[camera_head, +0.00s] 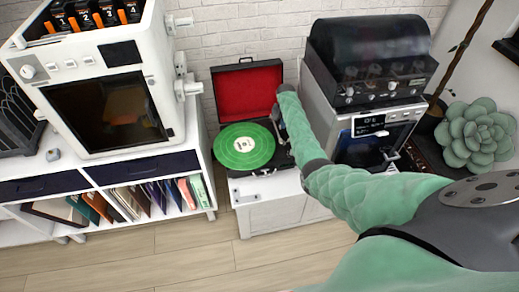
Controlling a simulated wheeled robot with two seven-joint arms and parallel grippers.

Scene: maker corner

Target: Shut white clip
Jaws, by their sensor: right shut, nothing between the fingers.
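I cannot make out a white clip for certain. Small white fittings (188,87) stick out from the right side of the white machine with the dark window, but I cannot tell whether one is the clip. My right arm reaches in from the lower right to an open record player (244,172) with a red-lined lid (248,92) and a green record (243,146). My right gripper (280,124) is at the player's right side, shut and empty. It is small and partly hidden by my arm; I cannot tell whether it touches the player. My left gripper is out of view.
The white machine (70,68) stands on a shelf unit with books at left. A black-lidded device (368,52) sits atop another white machine (413,114) right of the player. A succulent (475,136) is far right. The wooden floor (190,250) in front is clear.

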